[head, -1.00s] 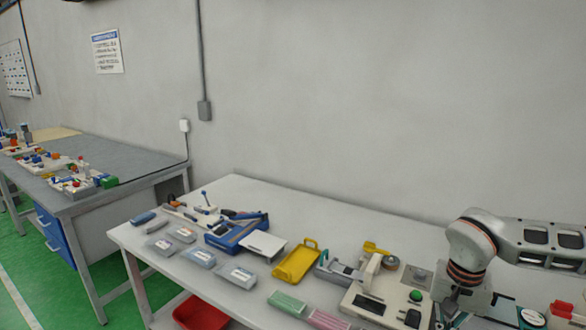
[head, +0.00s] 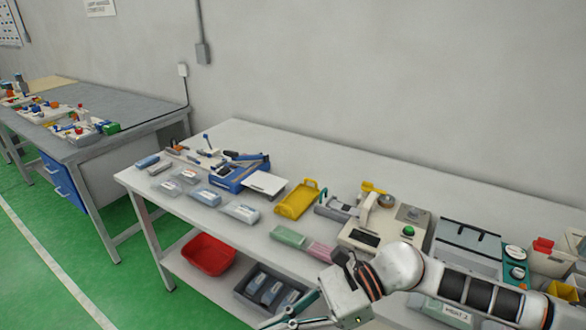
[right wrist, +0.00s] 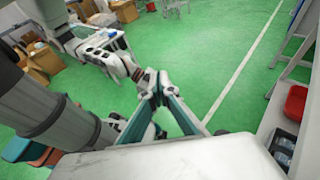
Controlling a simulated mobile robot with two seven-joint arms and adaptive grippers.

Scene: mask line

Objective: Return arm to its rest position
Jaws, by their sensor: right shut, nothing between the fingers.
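My right arm comes in from the right in the head view, in front of the near table (head: 340,160). Its gripper (head: 272,323) is at the bottom edge, left of the wrist, past the table's front edge and partly cut off by the frame. In the right wrist view the two teal fingers of the right gripper (right wrist: 158,92) come together, with nothing held, over green floor (right wrist: 225,55). My left gripper is not seen in the head view.
The table holds a yellow tray (head: 296,200), a blue fixture (head: 228,179), a machine with a green button (head: 380,232) and several packs. A red bin (head: 208,254) and a dark crate (head: 268,290) sit on its lower shelf. Open green floor lies at the left.

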